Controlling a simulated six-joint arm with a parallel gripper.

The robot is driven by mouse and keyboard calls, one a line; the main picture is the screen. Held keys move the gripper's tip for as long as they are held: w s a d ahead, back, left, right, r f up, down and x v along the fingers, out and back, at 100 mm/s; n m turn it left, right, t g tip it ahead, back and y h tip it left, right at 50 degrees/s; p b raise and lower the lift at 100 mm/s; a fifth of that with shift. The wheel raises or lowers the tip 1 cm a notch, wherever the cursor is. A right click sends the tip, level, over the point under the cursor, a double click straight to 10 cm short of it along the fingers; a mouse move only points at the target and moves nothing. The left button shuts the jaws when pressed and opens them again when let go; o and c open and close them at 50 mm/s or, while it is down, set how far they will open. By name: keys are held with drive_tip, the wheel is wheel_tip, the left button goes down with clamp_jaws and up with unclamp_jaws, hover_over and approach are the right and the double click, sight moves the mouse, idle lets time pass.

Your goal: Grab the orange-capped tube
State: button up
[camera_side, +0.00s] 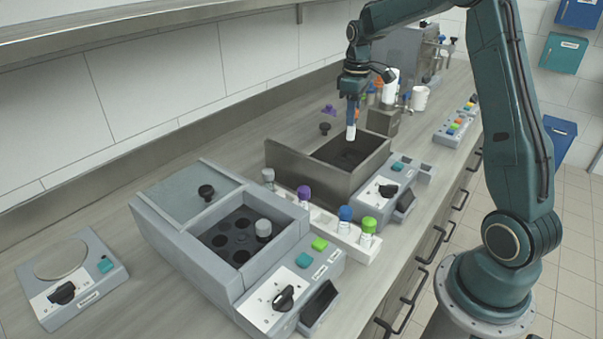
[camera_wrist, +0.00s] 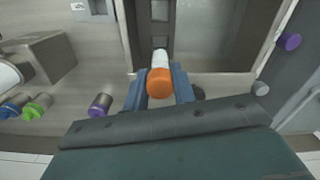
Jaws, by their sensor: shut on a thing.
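The orange-capped tube (camera_wrist: 160,82) is between the two blue fingers of my gripper (camera_wrist: 160,88) in the wrist view, with its orange cap facing the camera. My gripper is shut on it. In the side view the tube's white lower part (camera_side: 351,132) hangs upright below my gripper (camera_side: 352,112). It is over the open metal-walled bath (camera_side: 305,172), whose inside is dark. I cannot tell exactly how far the tube's bottom is from the bath floor.
A white rack (camera_side: 325,218) holds several tubes with grey, purple, blue and green caps, in front of the bath. A grey block unit (camera_side: 225,245) with round wells and one grey-capped tube stands left of it. A small scale-like device (camera_side: 70,275) is at far left.

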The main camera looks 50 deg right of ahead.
wheel_tip(320, 180, up, 11)
drive_tip(key=shift+f, duration=0.15)
